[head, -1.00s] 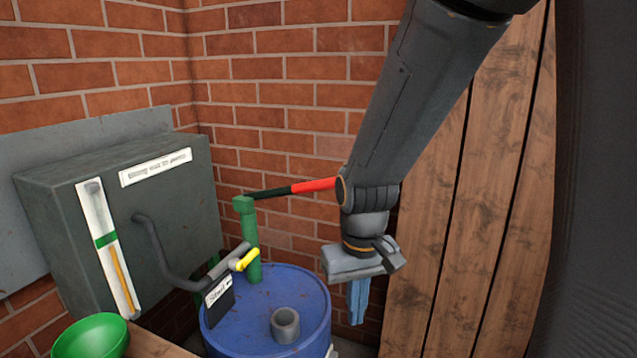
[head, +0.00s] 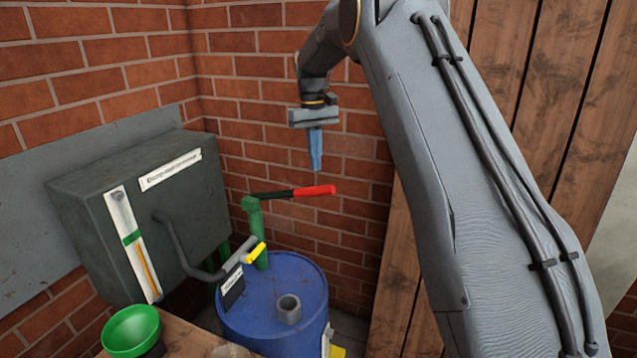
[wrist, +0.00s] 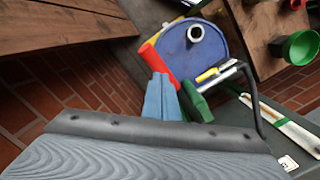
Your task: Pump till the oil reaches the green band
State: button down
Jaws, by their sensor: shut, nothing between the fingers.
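The green hand pump (head: 255,230) stands on the blue drum (head: 270,310). Its dark lever with a red grip (head: 313,191) sticks out to the right, close to level. The sight gauge (head: 134,243) on the grey tank (head: 85,215) has a green band (head: 131,238); the amber oil column (head: 147,265) ends a little below the band. My gripper (head: 316,168) points down above the red grip, shut and empty, apart from it in the head view. In the wrist view its blue fingers (wrist: 162,98) overlap the view of the red grip (wrist: 153,57).
A yellow-tipped valve lever (head: 255,253) and a small sign (head: 232,287) sit beside the pump. A grey collar (head: 288,309) rises from the drum top. Brick walls close the corner.

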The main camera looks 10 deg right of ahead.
aim_at(316, 191)
jog(key=shift+w+r, duration=0.45)
jog(key=shift+r, duration=0.05)
jog(key=shift+s+f+b, duration=0.2)
jog(key=shift+f+b, duration=0.5)
jog(key=shift+f, duration=1.1)
jog(key=shift+s+f+b, duration=0.15)
jog(key=shift+f+b, duration=0.55)
jog(key=shift+f, duration=1.05)
jog(key=shift+f+b, duration=0.7)
jog(key=shift+f, duration=1.55)
